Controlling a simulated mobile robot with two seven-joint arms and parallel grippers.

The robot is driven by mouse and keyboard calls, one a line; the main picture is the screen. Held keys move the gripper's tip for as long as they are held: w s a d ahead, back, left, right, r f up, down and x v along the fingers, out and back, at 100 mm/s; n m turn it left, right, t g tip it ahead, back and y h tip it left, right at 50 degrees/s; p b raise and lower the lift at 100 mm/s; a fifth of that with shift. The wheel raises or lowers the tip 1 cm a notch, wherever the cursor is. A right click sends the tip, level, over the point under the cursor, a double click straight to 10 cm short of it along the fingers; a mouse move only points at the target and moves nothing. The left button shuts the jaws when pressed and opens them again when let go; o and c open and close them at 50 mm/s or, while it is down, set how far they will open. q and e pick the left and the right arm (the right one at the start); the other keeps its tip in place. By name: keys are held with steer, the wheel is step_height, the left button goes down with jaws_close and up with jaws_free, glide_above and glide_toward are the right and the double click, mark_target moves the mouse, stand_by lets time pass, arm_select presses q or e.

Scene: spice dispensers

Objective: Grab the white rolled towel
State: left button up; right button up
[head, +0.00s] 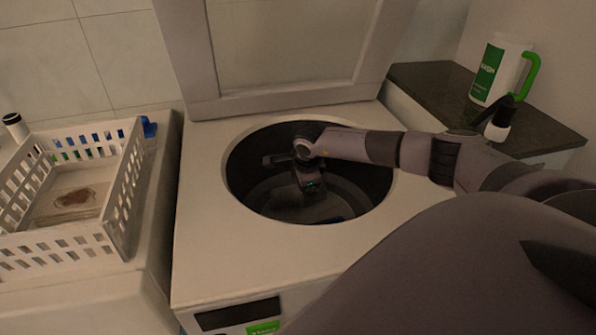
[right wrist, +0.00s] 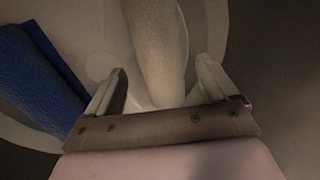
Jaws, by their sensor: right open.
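The white rolled towel (right wrist: 156,45) lies lengthwise in the right wrist view, inside the washing machine's drum. My right gripper (right wrist: 160,88) is open, with one finger on each side of the towel's near end. The fingers look apart from the towel, but contact at the near end cannot be told. In the head view my right arm reaches down through the round opening of the washing machine (head: 218,240), and the right gripper (head: 311,186) is dark inside it. The towel cannot be made out there. My left gripper is not in view.
A blue rolled cloth (right wrist: 42,75) lies left of the towel in the drum. The drum's rim surrounds my arm, and the raised lid (head: 190,60) stands behind. A white basket (head: 122,205) is at left; a white-green jug (head: 497,70) stands on the right counter.

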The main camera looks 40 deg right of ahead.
steer(key=shift+x, duration=1.5)
steer(key=c, duration=1.1)
steer(key=shift+c, duration=0.5)
steer(key=shift+d+r, duration=0.1)
steer(key=shift+r, duration=0.05)
